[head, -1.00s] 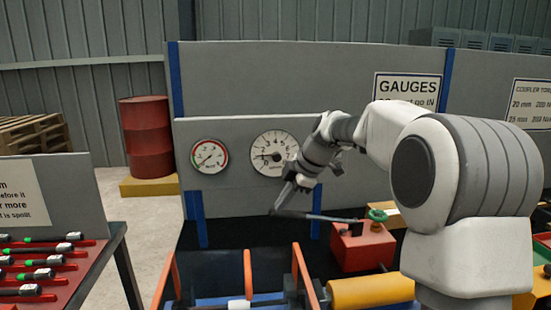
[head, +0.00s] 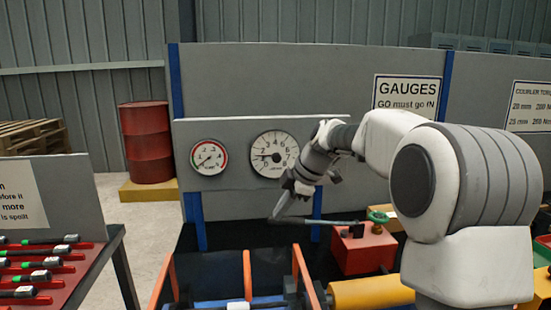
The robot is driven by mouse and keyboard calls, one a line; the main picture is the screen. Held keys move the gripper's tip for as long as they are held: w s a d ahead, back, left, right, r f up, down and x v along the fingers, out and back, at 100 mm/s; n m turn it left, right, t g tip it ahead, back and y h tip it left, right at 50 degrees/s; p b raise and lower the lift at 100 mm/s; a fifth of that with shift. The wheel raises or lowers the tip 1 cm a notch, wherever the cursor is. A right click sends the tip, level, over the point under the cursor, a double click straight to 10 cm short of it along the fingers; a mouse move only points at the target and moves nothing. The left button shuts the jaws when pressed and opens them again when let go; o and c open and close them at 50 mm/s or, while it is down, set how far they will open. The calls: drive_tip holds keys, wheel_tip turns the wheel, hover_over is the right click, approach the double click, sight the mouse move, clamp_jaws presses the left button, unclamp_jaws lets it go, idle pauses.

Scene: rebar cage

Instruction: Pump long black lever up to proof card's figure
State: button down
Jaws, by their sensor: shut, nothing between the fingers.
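The long black lever (head: 322,221) runs nearly level leftward from the red pump box (head: 362,248). A green hand wheel (head: 379,217) sits on top of the box. My gripper (head: 276,216) is shut with nothing held. Its fingertips are at the lever's left end, and I cannot tell if they touch it. A large white gauge (head: 268,153) and a smaller gauge with a red arc (head: 209,157) hang on the grey panel behind. The large gauge's needle points left, near 2. No proof card can be made out.
Orange upright bars (head: 248,275) stand in front below my gripper. A yellow cylinder (head: 370,293) lies at the lower right. A red rack with several tools (head: 45,275) is at the left. A red drum (head: 147,142) stands behind.

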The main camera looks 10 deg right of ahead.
drive_tip(key=shift+f, duration=0.45)
drive_tip(key=shift+a+f+b, duration=0.1)
drive_tip(key=shift+f+b, duration=0.6)
drive_tip(key=shift+b, duration=0.15)
drive_tip(key=shift+f+b, duration=0.5)
drive_tip(key=shift+f, duration=0.05)
wheel_tip(320, 180, up, 10)
drive_tip(key=r+p, duration=0.1)
drive_tip(key=p, duration=0.7)
hover_over(279, 223)
drive_tip(key=d, duration=0.3)
drive_tip(key=shift+a+f, duration=0.1)
drive_tip(key=shift+f, duration=0.15)
